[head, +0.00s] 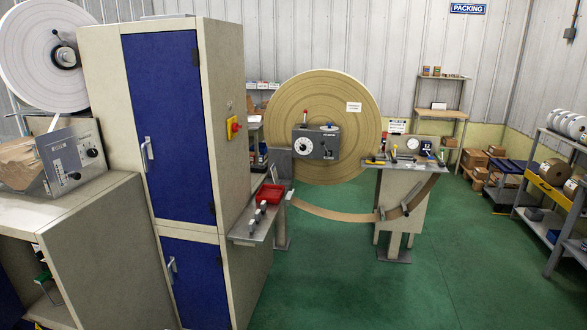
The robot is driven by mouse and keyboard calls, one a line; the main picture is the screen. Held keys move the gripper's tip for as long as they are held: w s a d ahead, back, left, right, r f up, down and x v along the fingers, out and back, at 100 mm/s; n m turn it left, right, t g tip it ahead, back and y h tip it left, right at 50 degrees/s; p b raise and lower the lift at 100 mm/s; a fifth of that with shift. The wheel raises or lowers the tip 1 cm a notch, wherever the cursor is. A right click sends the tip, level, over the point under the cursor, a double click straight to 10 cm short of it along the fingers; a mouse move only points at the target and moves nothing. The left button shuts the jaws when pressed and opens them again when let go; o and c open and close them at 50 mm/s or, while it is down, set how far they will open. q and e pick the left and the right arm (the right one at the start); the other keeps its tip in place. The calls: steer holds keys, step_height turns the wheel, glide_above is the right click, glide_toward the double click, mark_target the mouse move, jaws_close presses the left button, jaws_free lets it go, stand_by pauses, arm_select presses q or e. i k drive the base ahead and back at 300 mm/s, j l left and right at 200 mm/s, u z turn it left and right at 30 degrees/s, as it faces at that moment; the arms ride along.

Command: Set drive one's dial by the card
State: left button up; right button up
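A grey control box (316,143) with a white round dial (304,146) and a red-tipped lever (305,116) sits in front of a large brown reel. I cannot tell which is drive one; labels and dial settings are too small to read. A white card (354,107) is on the reel's face. Another white card (397,126) stands behind the small bench; its text is unreadable. Neither of my grippers is in view.
A tall cabinet with blue doors (168,120) stands at left centre. A small bench (400,165) with a gauge stands right of the reel. Racks (560,200) line the right. Green floor (400,290) is clear in front.

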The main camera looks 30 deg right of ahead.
mark_target(39, 256)
steer(key=i+l, duration=0.1)
steer(key=l, duration=0.75)
steer(key=i+l, duration=0.1)
steer(key=l, duration=1.6)
steer(key=i+l, duration=0.15)
steer(key=l, duration=0.7)
steer(key=i+l, duration=0.1)
steer(key=l, duration=0.75)
steer(key=i+j, duration=0.1)
steer(key=j, duration=2.2)
steer(key=i+j, duration=0.15)
steer(key=j, duration=2.15)
steer(key=i+j, duration=0.15)
steer(key=j, duration=1)
steer(key=i+l+u, duration=0.3)
steer(key=l, duration=0.25)
steer(key=i, duration=0.1)
